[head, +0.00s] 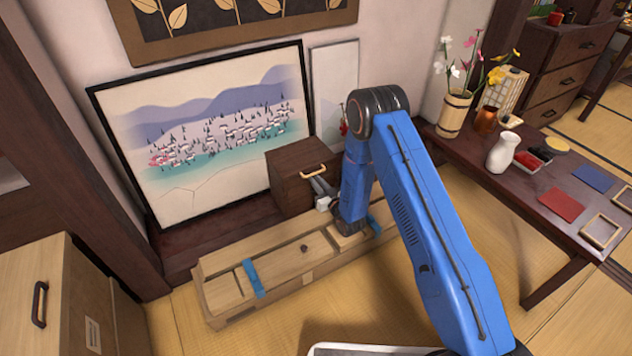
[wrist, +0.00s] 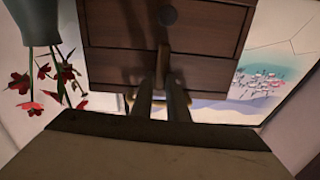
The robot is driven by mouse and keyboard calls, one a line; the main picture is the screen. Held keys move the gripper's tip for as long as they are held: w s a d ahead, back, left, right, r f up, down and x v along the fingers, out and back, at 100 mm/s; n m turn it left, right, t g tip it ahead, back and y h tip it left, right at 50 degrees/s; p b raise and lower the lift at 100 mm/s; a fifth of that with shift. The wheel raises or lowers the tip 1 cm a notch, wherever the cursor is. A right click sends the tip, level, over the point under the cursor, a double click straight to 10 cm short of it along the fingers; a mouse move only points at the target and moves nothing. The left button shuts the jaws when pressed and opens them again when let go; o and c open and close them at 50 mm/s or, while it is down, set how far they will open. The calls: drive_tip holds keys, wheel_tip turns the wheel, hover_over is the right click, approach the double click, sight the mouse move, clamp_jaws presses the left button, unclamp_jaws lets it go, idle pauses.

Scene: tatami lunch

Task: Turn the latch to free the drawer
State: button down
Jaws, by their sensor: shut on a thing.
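A small dark brown drawer box (head: 296,172) stands on the wooden ledge by the wall, with a brass handle (head: 313,170) on its front. My gripper (head: 314,187) reaches the box front just below the handle. In the wrist view the box front (wrist: 115,65) appears upside down, and my gripper's two dark fingers (wrist: 160,78) are closed around a dark upright bar, the latch (wrist: 163,58). The latch is in line with the fingers. The handle is mostly hidden behind the fingers. The drawer looks closed.
A landscape picture (head: 215,125) leans on the wall behind the box. A long wooden crate with blue straps (head: 253,278) lies below my gripper. A low table (head: 540,217) with vases stands at the right. A light wooden cabinet (head: 25,290) stands at the left.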

drive_tip(key=shift+w+d+f+m, duration=0.2)
drive_tip(key=shift+d+f+m, duration=0.1)
drive_tip(key=shift+m, duration=2.55)
drive_tip(key=shift+w+d+f+m, duration=0.2)
drive_tip(key=shift+f+m, duration=0.15)
drive_tip(key=shift+m, duration=2.55)
drive_tip(key=shift+w+d+f+m, duration=0.15)
drive_tip(key=shift+d+f+m, duration=0.15)
drive_tip(key=shift+m, duration=2.55)
drive_tip(key=c, duration=1.7)
unclamp_jaws()
drive_tip(key=v, duration=1.7)
drive_tip(key=shift+s+d, duration=0.1)
drive_tip(key=shift+s, duration=0.1)
